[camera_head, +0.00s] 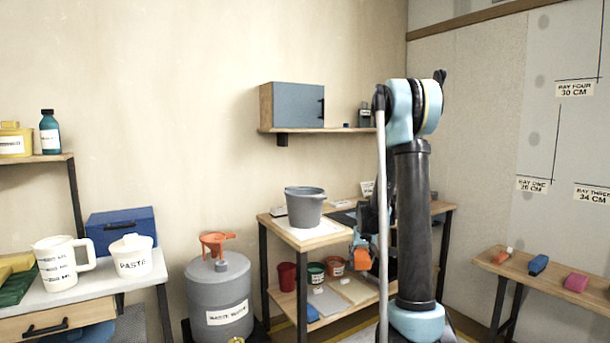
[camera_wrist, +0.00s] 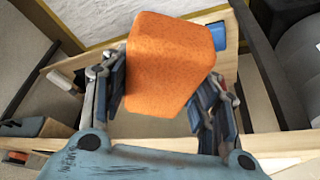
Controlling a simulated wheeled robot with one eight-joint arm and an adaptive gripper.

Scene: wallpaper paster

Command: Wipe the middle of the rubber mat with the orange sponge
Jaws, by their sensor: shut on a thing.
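The orange sponge (camera_wrist: 168,62) fills the middle of the wrist view, between the two fingers of my gripper (camera_wrist: 165,88), which is shut on it. In the head view the sponge (camera_head: 362,258) shows as a small orange patch beside my arm, in front of the workbench. My gripper (camera_head: 359,240) is there too, partly hidden by my arm. A dark flat surface (camera_head: 343,217) on the workbench top, right of the bucket, may be the rubber mat. My arm covers much of it, so its middle cannot be made out.
A grey bucket (camera_head: 305,208) stands on the workbench's left end. The lower shelf (camera_head: 285,299) holds several small pots. A grey waste drum (camera_head: 219,298) stands left of the bench. A side table at right holds an orange-red block, a blue block (camera_head: 538,264) and a pink block (camera_head: 576,282).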

